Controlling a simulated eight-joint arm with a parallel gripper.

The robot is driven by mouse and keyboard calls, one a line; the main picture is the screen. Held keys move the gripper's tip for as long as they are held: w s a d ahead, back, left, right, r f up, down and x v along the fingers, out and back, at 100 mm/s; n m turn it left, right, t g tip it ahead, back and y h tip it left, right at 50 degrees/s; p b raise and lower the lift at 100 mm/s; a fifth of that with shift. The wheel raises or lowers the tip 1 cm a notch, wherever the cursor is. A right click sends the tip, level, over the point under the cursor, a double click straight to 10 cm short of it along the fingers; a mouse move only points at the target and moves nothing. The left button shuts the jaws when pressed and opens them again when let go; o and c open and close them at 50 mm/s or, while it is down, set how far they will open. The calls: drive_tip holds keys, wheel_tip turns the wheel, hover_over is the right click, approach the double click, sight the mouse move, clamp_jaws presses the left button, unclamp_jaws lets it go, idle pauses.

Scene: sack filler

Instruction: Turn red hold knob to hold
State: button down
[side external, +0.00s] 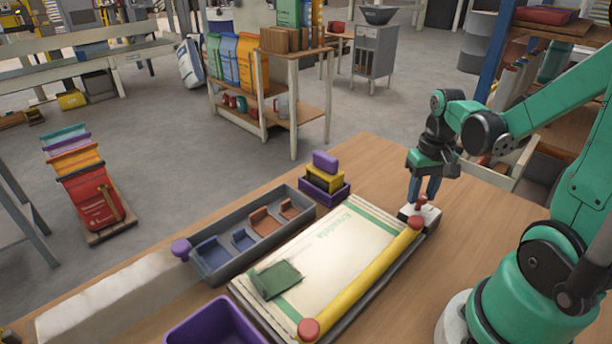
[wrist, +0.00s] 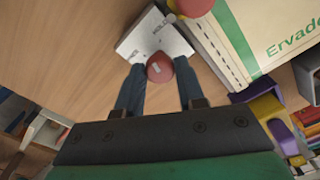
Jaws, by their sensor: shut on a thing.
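The red hold knob (side external: 421,201) sits on a small white box (side external: 430,215) at the right corner of the tray on the table. My gripper (side external: 423,192) points down over the box with its two blue fingers at the knob. In the wrist view my gripper (wrist: 160,72) is shut on the red knob (wrist: 160,68), one finger on either side. A pale mark shows on the knob. The white box (wrist: 150,38) carries two dark labels. The upper reads like HOLD; the other is too small to read surely.
A printed cream sack (side external: 340,245) lies in the tray beside the box, with a yellow bar (side external: 365,275) with red ends along it. A grey compartment tray (side external: 228,265), purple and yellow blocks (side external: 325,178) and a purple bin (side external: 215,325) stand nearby. Bare table lies right of the tray.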

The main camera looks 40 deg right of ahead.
sight(422, 195)
drive_tip(key=m, duration=0.5)
idle(0.6)
drive_tip(key=c, duration=0.5)
unclamp_jaws()
drive_tip(key=shift+c, duration=0.2)
drive_tip(key=shift+r, duration=0.1)
drive_tip(key=shift+r, duration=2.7)
